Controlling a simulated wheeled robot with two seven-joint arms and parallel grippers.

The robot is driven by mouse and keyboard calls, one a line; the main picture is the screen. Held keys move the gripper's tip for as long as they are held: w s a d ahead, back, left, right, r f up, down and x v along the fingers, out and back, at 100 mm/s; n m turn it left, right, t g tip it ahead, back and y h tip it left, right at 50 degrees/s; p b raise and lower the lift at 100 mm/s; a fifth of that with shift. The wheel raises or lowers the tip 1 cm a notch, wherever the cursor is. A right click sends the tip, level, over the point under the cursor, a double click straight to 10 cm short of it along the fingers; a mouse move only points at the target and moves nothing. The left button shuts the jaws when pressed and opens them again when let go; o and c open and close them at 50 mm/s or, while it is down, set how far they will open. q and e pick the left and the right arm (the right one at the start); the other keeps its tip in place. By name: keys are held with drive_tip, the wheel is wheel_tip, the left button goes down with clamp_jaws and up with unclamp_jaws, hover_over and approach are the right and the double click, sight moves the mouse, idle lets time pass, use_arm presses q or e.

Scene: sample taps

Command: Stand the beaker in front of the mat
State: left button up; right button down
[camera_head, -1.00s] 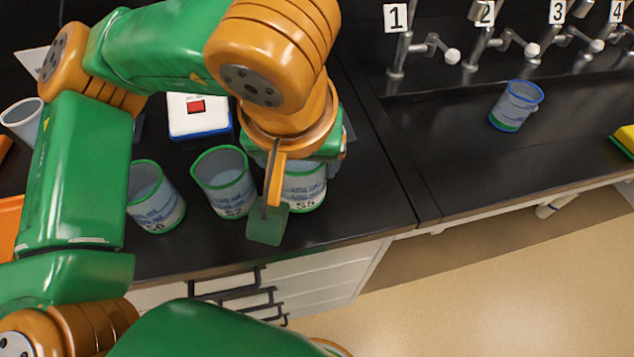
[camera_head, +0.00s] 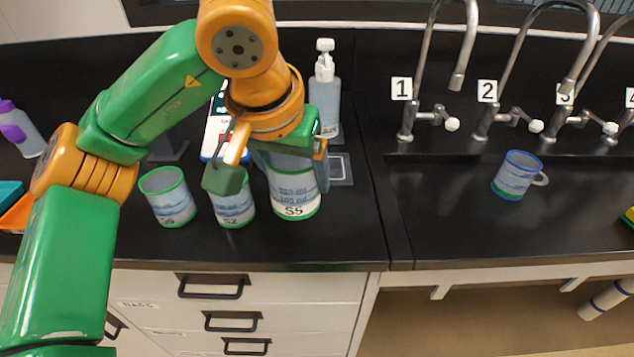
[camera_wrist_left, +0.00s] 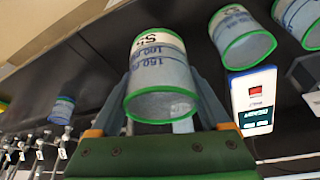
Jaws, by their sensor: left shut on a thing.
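My left gripper (camera_head: 290,160) is shut on the green-rimmed beaker marked S5 (camera_head: 295,198). The beaker is upright, with its rim partly hidden by the gripper in the head view. In the left wrist view the beaker (camera_wrist_left: 160,75) sits between the two fingers. I cannot tell for sure whether the beaker's base touches the bench. My right gripper is not in view.
Two green-rimmed beakers, S2 (camera_head: 235,211) and another (camera_head: 167,198), stand close to the left. A pump bottle (camera_head: 325,95) stands behind the mat. A blue-rimmed mug-like beaker (camera_head: 516,176) is at right below numbered taps.

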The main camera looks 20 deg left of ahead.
use_arm(q)
drive_tip(key=w+f, duration=0.4)
drive_tip(key=f, duration=0.1)
wheel_tip(320, 180, down, 3)
drive_tip(key=shift+w+d+r, duration=0.1)
drive_tip(key=shift+f, duration=0.3)
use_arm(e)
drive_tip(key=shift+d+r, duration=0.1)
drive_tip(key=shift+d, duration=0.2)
use_arm(q)
drive_tip(key=shift+f, duration=0.15)
drive_tip(key=o, duration=1.3)
